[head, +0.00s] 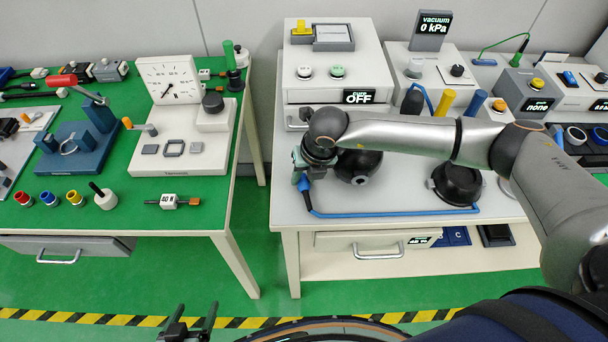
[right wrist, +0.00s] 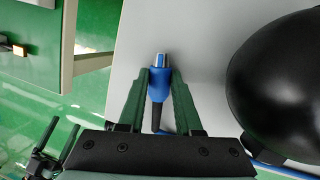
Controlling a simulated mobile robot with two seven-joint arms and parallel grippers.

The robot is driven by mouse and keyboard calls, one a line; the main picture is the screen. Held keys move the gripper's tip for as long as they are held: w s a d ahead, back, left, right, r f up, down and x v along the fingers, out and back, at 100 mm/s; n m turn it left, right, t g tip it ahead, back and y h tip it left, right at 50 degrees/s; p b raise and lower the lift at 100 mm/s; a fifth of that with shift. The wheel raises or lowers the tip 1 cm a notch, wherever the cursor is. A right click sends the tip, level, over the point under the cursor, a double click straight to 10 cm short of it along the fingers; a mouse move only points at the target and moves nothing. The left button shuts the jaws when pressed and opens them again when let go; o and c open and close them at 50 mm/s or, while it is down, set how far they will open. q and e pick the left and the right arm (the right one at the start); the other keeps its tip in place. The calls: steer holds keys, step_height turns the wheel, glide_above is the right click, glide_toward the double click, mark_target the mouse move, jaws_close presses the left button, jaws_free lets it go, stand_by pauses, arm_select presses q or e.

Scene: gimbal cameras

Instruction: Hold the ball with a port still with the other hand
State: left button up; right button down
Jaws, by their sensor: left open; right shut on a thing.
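The black ball with a port (head: 358,167) is on the right white table, partly hidden behind my right arm; its light port faces the front. It also fills the right side of the right wrist view (right wrist: 280,85). My right gripper (right wrist: 161,78) is shut on a blue hose connector (right wrist: 160,86) with a metal tip, just left of the ball and apart from it. In the head view the connector (head: 304,184) trails a blue hose along the table front. My left gripper (head: 190,322) is open and empty at the bottom, in front of the tables, far from the ball.
A black bowl-like holder (head: 457,184) stands right of the ball. A white box reading "OFF" (head: 333,62) and a vacuum unit reading 0 kPa (head: 431,30) stand behind. The left green table (head: 110,215) holds several instruments. A gap separates the tables.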

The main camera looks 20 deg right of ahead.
steer(key=shift+s+f+b, duration=0.15)
steer(key=shift+f+b, duration=0.15)
steer(key=shift+f, duration=0.15)
steer(key=c, duration=1)
jaws_free()
steer(key=o, duration=0.5)
steer(key=shift+f, duration=0.1)
steer(key=shift+d, duration=0.25)
steer(key=shift+r, duration=0.3)
steer(key=v, duration=0.8)
steer(key=a+v, duration=0.1)
steer(key=v, duration=0.3)
steer(key=shift+r, duration=0.5)
